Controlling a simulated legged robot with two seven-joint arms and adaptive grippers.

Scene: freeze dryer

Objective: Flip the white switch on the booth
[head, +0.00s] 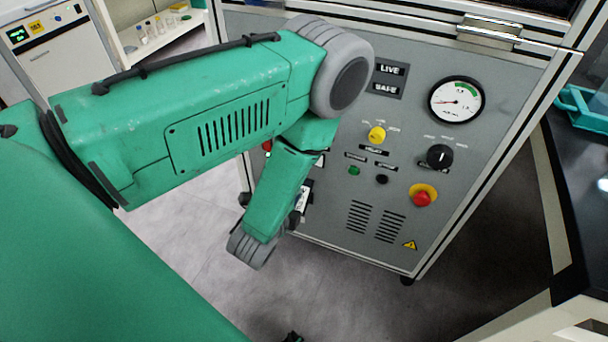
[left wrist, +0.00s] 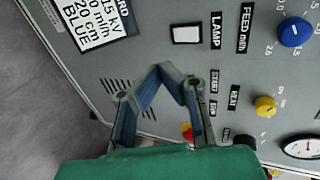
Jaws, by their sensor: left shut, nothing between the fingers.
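The white switch (left wrist: 186,34) is a small white rectangle in a dark frame, left of the LAMP label on the grey booth panel (left wrist: 140,55). My left gripper (left wrist: 160,69) is shut and empty, its fingertips meeting in front of the panel. In the left wrist view the tips appear below and left of the switch, with a gap in the picture. I cannot tell how far they are from the panel. In the head view the booth (head: 320,240) stands behind my left arm; I cannot make out the switch or left fingertips there. My right gripper is not in view.
A blue knob (left wrist: 294,32), yellow knob (left wrist: 265,107) and red button (left wrist: 187,131) are near the gripper. The booth also carries a gauge (head: 456,101), black knob (head: 439,155) and red emergency button (head: 422,199). A dark bench (head: 580,180) stands at right. Open floor (head: 180,250) shows at left.

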